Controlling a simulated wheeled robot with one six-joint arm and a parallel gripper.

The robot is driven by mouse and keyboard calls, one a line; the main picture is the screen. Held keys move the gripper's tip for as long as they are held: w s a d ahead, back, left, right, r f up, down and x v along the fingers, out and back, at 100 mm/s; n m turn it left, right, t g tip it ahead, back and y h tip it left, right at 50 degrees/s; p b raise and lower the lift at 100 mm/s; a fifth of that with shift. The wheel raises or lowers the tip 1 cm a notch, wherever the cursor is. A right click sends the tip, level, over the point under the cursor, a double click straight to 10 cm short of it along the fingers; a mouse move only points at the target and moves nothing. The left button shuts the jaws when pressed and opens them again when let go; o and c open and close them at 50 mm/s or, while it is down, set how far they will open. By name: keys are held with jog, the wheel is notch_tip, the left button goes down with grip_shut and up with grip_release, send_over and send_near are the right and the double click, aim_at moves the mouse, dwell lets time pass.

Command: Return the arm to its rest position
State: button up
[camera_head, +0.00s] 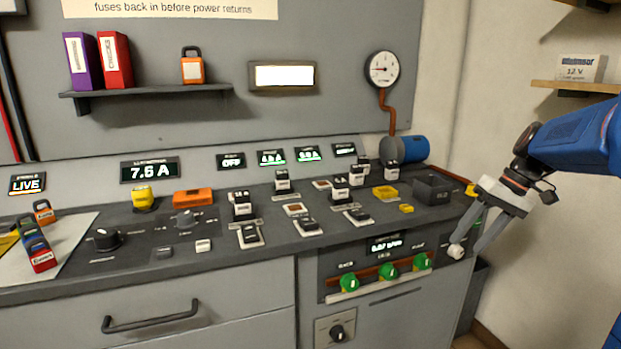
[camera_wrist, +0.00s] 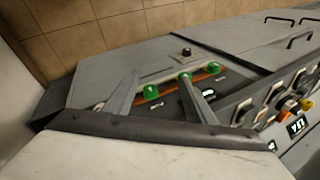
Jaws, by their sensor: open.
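My gripper (camera_head: 471,246) is at the right in the head view, at the right end of the console. Its two grey fingers point down and to the left, apart, with nothing between them. A small white round knob or cap shows by the fingertips; I cannot tell whether a finger touches it. The blue arm (camera_head: 580,140) reaches in from the right edge. In the wrist view the two fingers (camera_wrist: 160,98) stand apart, with the panel of green knobs (camera_wrist: 184,77) beyond them.
The grey console (camera_head: 280,245) holds switches, fuse blocks and a dark open box (camera_head: 433,189). A blue cylinder (camera_head: 411,149) lies at its back right. A wall shelf (camera_head: 570,88) with a white box (camera_head: 581,68) is above my arm. Bare wall lies right of the console.

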jog(key=s+a+f+t+h, duration=0.1)
jog(key=s+a+f, duration=0.2)
jog(key=s, duration=0.5)
jog(key=s+a+f+t+h, duration=0.1)
jog(key=s+a+f+h, duration=0.1)
jog(key=s, duration=0.6)
jog(key=s+a+f+t+h, duration=0.2)
jog(key=s+a+f, duration=0.2)
jog(key=s, duration=0.4)
jog(key=shift+s+a+f, duration=0.25)
jog(key=shift+s+a, duration=0.15)
jog(key=shift+a, duration=0.05)
